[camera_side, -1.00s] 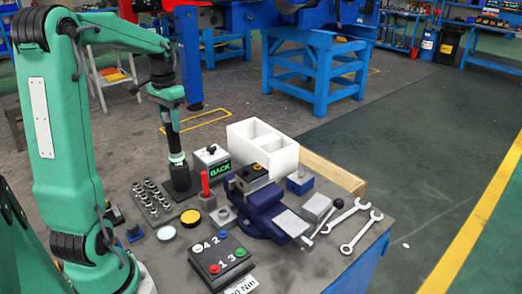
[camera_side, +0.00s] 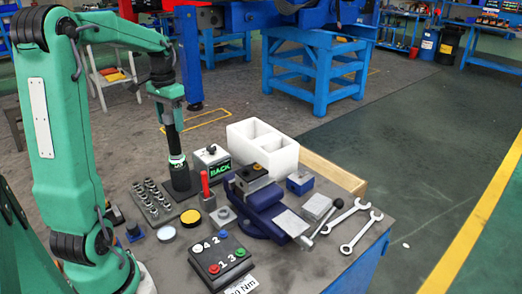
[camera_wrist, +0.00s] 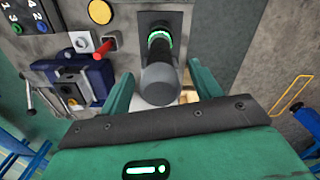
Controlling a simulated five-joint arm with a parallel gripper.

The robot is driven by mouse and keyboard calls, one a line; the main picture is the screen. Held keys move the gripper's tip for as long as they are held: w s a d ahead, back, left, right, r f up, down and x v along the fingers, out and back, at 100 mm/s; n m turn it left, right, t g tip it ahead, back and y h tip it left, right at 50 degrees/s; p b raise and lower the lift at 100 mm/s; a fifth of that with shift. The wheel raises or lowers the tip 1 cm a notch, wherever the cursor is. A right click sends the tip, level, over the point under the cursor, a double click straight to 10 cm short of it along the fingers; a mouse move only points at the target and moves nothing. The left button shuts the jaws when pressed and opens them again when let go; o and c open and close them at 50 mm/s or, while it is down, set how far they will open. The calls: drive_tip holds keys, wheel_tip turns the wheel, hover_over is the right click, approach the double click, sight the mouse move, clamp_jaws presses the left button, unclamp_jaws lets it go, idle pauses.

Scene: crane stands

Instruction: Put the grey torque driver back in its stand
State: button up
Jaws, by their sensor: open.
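The torque driver (camera_side: 174,135) stands upright, its lower end in the dark stand (camera_side: 180,180), with a green-lit ring just above the stand. In the wrist view its round grey end (camera_wrist: 160,86) faces the camera, and the dark stand (camera_wrist: 180,19) shows behind it. My gripper (camera_side: 171,101) is over the driver's top in the side view. In the wrist view my gripper (camera_wrist: 161,88) is open, one green finger on each side of the grey end, with gaps between. How deep the driver sits is hidden inside the stand.
A box marked BACK (camera_side: 212,161), a rack of sockets (camera_side: 152,201) and a red-handled tool (camera_side: 205,184) are close around the stand. A blue vise (camera_side: 262,208), a white bin (camera_side: 275,142) and a numbered button box (camera_side: 219,262) are nearby. Wrenches (camera_side: 358,234) lie at the right.

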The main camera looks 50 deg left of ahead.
drive_tip(key=shift+r, duration=2.1)
wheel_tip(320, 180, up, 8)
drive_tip(key=s+d+f+m+t+y, duration=0.1)
drive_tip(key=d+f+t, duration=0.15)
drive_tip(key=d, duration=1.35)
drive_tip(key=s+d+f+t, duration=0.1)
drive_tip(key=s+d+f, duration=0.2)
drive_tip(key=d, duration=0.2)
drive_tip(key=s+d+f+m+t+h, duration=0.1)
drive_tip(key=s+d+f+t, duration=0.1)
drive_tip(key=s+d+f, duration=0.2)
drive_tip(key=shift+d+f+m, duration=0.15)
drive_tip(key=shift+d+m, duration=0.15)
drive_tip(key=shift+d, duration=0.7)
